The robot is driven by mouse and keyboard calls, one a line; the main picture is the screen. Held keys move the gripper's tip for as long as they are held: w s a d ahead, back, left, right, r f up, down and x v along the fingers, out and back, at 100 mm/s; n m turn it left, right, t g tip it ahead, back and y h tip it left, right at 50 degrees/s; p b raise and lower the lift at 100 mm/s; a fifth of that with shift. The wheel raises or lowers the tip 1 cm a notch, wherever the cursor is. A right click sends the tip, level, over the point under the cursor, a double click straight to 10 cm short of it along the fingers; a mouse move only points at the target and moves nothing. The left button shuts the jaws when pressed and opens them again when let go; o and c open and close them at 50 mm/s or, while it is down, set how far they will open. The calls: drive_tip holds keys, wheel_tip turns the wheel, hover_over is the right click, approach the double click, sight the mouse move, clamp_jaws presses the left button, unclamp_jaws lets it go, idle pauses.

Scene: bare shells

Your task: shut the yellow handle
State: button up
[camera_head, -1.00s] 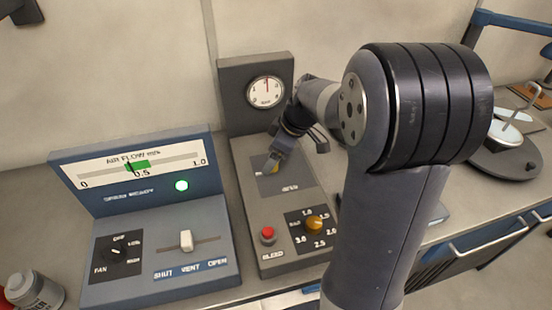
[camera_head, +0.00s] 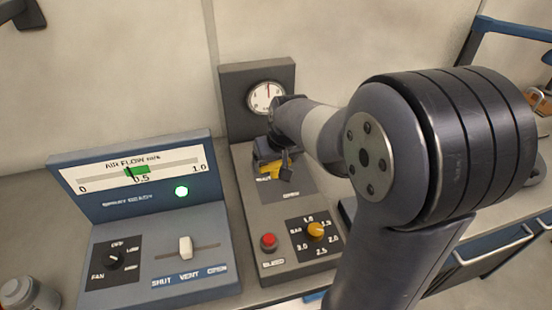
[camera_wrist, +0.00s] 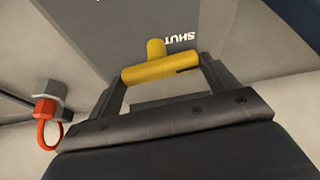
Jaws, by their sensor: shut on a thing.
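The yellow handle (camera_wrist: 160,71) shows in the wrist view as a bar with a short stub, on the grey panel beside the printed word SHUT. My gripper (camera_wrist: 163,80) is shut on the handle, with one finger at each end of the bar. In the head view the yellow handle (camera_head: 269,170) is partly hidden by my gripper (camera_head: 272,160), on the upper part of the grey control box (camera_head: 250,245). The word OPEN is hard to read there.
A round gauge (camera_head: 266,97) stands behind the handle. A red button (camera_head: 269,242) and an orange knob (camera_head: 316,230) sit in front of it. A blue-grey air flow console (camera_head: 140,220) stands to the left. A red ring fitting (camera_wrist: 46,120) shows in the wrist view.

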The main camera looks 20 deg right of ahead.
drive_tip(key=shift+m, duration=0.6)
drive_tip(key=o, duration=0.9)
drive_tip(key=v, duration=1)
drive_tip(key=shift+a+r, duration=0.25)
drive_tip(key=shift+r, duration=0.15)
drive_tip(key=shift+s, duration=0.15)
drive_tip(key=x, duration=1)
drive_tip(key=shift+d+f, duration=0.2)
drive_tip(key=shift+f, duration=0.2)
